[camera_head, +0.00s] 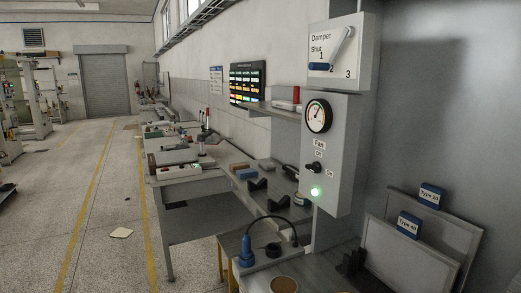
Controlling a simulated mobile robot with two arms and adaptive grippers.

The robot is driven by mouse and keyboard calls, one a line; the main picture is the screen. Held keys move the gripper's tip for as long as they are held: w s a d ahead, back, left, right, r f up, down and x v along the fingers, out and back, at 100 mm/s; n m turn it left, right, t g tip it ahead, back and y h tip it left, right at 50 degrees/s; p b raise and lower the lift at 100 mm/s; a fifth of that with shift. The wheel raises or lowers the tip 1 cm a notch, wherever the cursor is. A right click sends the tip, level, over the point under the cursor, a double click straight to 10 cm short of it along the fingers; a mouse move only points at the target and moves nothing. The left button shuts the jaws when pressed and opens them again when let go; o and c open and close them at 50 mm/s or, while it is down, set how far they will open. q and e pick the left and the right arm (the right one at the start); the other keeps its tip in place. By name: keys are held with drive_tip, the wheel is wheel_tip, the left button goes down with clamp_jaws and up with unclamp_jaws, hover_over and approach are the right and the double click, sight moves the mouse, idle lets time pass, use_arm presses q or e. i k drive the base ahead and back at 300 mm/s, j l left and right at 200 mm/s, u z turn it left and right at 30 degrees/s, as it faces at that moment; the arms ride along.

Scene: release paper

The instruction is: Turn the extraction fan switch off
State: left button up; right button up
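The extraction fan switch is a small black knob (313,168) on the front of a grey control box (340,180) on the wall at right. It has the label "Fan" above it, a smaller label that seems to read "Off" just over the knob, and "On" to its right. Which label the knob points at is too small to tell. A green lamp (315,191) below the knob is lit. A round dial gauge (318,116) sits above the switch. Neither of my grippers is in view.
A damper panel (325,50) with a blue-ended lever is above the box. Below stands a bench (325,273) with a blue item (246,252) and a curved black cable. Framed panels with blue tags (410,225) lean at right. Open floor (105,240) lies left.

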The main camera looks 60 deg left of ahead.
sight(315, 168)
drive_tip(key=u, duration=1.55)
